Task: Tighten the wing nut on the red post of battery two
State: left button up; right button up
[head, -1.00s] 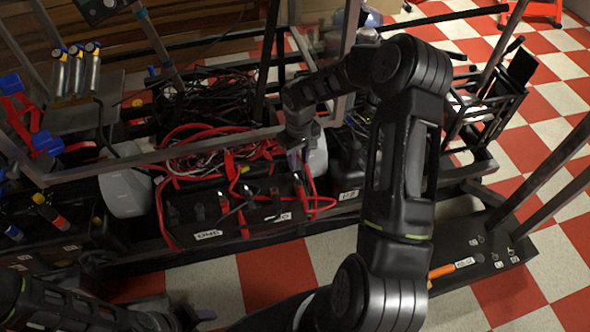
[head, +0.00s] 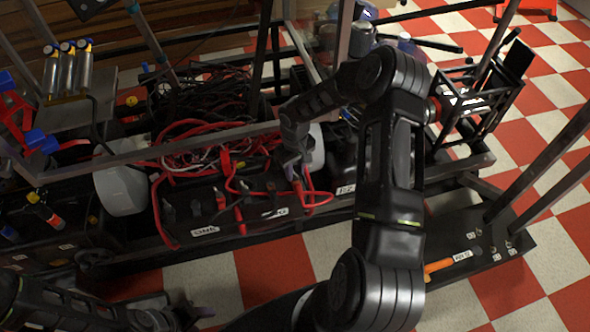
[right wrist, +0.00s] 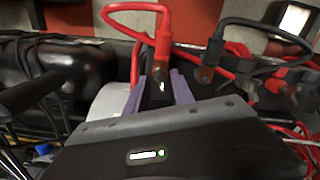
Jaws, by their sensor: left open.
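The batteries are dark boxes in a row in the head view. One has a label that looks like ONE (head: 205,231); the box to its right, seemingly battery two (head: 262,215), has a label too small to read. My right gripper (head: 297,172) points down at the right end of that box. In the right wrist view its two purple fingers (right wrist: 157,92) are apart, on either side of a dark part below a red cable end (right wrist: 163,38). I cannot make out the wing nut or whether the fingers touch it. My left gripper (head: 195,315) is open and empty at the bottom left.
A black cable with a lug (right wrist: 208,62) is right of the fingers. Red and black cables (head: 205,150) tangle behind the batteries. Metal frame bars cross above them. A pale rounded part (head: 120,190) stands left. Checkered floor (head: 270,275) is clear in front.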

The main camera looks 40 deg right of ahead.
jog(key=shift+c, duration=0.2)
grip_shut()
dwell(0.4)
